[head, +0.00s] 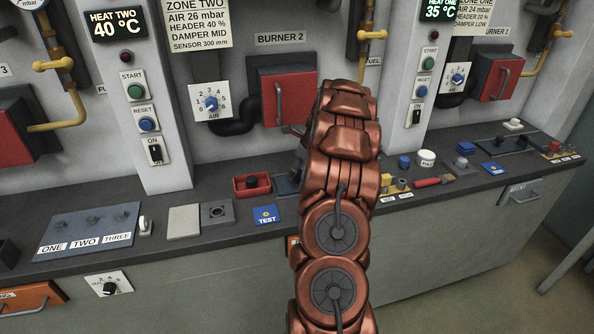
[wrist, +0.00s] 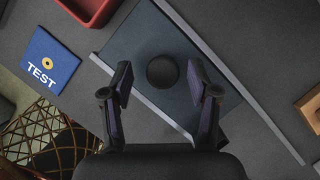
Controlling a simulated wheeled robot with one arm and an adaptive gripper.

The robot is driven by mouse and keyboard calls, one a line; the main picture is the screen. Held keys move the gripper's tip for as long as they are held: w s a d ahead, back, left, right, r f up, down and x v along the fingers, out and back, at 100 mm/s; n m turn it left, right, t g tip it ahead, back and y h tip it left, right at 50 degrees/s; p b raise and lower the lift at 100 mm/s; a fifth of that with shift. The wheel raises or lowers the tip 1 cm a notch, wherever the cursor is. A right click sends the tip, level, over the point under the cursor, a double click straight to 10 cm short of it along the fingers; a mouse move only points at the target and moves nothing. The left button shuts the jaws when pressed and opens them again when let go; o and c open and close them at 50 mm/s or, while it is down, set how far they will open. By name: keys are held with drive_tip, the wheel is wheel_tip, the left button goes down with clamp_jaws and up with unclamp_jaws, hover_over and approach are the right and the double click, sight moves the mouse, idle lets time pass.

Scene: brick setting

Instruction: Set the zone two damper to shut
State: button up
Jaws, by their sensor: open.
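The zone two sign (head: 199,22) reads DAMPER MID. On the counter below burner 2, a blue-grey plate (head: 284,187) shows beside my arm, which hides most of it. In the wrist view the plate (wrist: 132,48) has pale edge strips and a round dark knob (wrist: 162,71). No damper label shows on it. My gripper (wrist: 159,77) is open above the plate, its two fingers on either side of the knob. I cannot tell whether they touch it. In the head view the fingers are hidden behind my arm.
A blue TEST pad (head: 265,215) and a red tray (head: 252,192) stand left of the plate. The ONE TWO THREE panel (head: 88,225) is farther left. The AIR dial (head: 210,102) and red burner 2 door (head: 290,98) are on the wall behind. Several small items crowd the counter to the right.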

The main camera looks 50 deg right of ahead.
drive_tip(key=a+v, duration=0.1)
drive_tip(key=v, duration=1)
drive_tip(key=shift+d, duration=0.5)
drive_tip(key=shift+r, duration=0.1)
